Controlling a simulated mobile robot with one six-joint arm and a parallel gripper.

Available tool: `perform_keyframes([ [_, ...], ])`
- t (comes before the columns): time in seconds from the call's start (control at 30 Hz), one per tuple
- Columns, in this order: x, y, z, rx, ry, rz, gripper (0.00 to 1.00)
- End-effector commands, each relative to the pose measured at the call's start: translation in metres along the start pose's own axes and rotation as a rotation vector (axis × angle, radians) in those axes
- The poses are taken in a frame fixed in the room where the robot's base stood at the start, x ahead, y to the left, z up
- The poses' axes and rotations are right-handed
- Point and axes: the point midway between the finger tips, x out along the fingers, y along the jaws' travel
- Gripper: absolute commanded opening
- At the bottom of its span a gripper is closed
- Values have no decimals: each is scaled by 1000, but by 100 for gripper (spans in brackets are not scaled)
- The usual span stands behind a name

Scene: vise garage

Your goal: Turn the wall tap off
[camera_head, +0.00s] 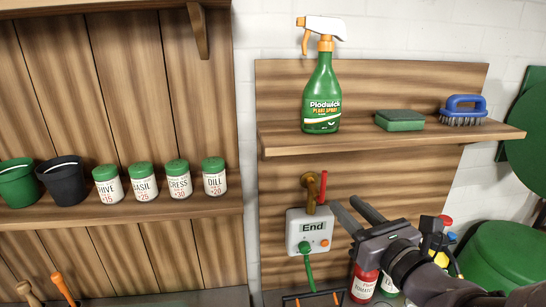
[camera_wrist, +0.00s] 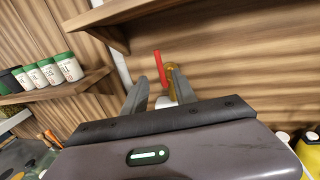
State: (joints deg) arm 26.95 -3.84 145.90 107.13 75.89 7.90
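The wall tap has a brass body (camera_head: 311,192) on the wooden wall panel below the shelf. Its red lever (camera_head: 323,187) stands roughly upright, beside the brass body in the head view. In the wrist view the red lever (camera_wrist: 160,69) leans slightly, with the brass (camera_wrist: 170,68) just right of it and partly hidden by a finger. My gripper (camera_head: 345,204) is open and empty, just right of and slightly below the tap in the head view. In the wrist view my gripper (camera_wrist: 159,76) has its fingers pointing at the tap, with the lever showing between them. I see no clear contact.
A white box (camera_head: 310,234) reading "End" hangs under the tap, with a green hose (camera_head: 309,272) below. Above, a shelf (camera_head: 375,137) holds a spray bottle (camera_head: 322,95), a sponge (camera_head: 399,120) and a brush (camera_head: 463,111). Pots and tins line the left shelf (camera_head: 120,213).

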Motion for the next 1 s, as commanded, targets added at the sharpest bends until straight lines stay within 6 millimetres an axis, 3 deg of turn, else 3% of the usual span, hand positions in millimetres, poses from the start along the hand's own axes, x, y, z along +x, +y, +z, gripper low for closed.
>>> perform_keyframes([
  [0.03, 8, 1, 12, 8, 6, 4, 33],
  [0.07, 12, 1, 12, 7, 6, 2, 33],
  [0.2, 45, 2, 0, -6, 3, 2, 33],
  [0.5, 112, 2, -1, -6, 3, 0, 33],
  [0.7, 131, 1, 0, -7, 3, -2, 33],
  [0.97, 133, 1, 0, -7, 3, -2, 33],
  [1.0, 133, 1, 0, -7, 3, -2, 27],
])
